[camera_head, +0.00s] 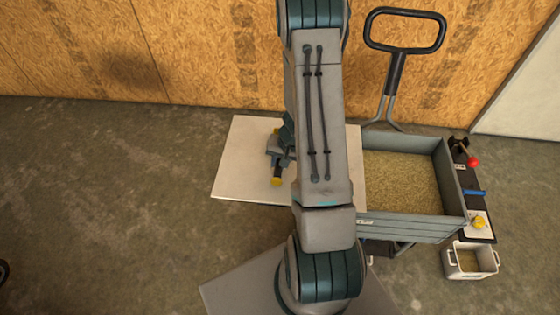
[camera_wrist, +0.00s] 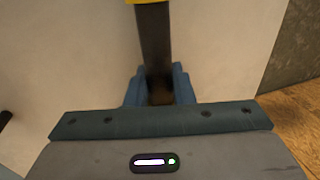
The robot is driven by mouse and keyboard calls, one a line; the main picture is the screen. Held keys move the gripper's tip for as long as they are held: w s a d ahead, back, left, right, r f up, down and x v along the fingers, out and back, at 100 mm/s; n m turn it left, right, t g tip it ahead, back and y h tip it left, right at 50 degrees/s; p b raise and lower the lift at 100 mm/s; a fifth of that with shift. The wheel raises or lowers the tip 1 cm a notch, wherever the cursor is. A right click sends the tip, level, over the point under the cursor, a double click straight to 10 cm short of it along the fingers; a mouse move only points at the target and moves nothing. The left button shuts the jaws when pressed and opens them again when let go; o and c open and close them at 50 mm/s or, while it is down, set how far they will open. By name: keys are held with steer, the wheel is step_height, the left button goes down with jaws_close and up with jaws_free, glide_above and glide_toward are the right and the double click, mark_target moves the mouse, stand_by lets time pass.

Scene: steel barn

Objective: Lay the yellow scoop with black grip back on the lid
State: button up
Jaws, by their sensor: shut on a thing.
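The lid (camera_head: 240,165) is a flat pale board beside the left end of the feed cart's bin; it also fills much of the wrist view (camera_wrist: 230,45). My gripper (camera_head: 277,155) is over the lid, partly hidden by my arm. In the wrist view its blue fingers (camera_wrist: 157,88) are shut on the black grip of the scoop (camera_wrist: 153,40). The scoop's yellow part shows at that view's top edge, mostly cut off. In the head view a small yellow end of the scoop (camera_head: 277,182) shows above the lid. I cannot tell whether the scoop touches it.
The grey bin (camera_head: 450,180) right of my arm holds grainy tan feed, with a black pull handle (camera_head: 395,72) behind it. A dark side shelf (camera_head: 484,233) carries small red, blue and yellow items. A white tub (camera_head: 460,273) hangs or stands beside it. Concrete floor lies open at left.

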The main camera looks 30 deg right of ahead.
steer(key=shift+f, duration=0.15)
steer(key=o, duration=0.9)
steer(key=shift+r, duration=0.4)
steer(key=p+v, duration=0.1)
steer(key=v, duration=1)
steer(key=s+a+r+n, duration=0.35)
steer(key=a+r, duration=0.65)
steer(key=r, duration=0.4)
steer(key=s+a+r+n, duration=0.1)
steer(key=s+r, duration=0.1)
steer(key=s, duration=0.1)
steer(key=s+a+r+n+h, duration=0.1)
steer(key=s+a+r, duration=0.1)
steer(key=s+r, duration=0.1)
steer(key=s+a+r+n+t+h, duration=0.1)
steer(key=s+r, duration=0.2)
steer(key=s, duration=0.1)
steer(key=shift+s+a+r, duration=0.15)
steer(key=shift+r, duration=0.05)
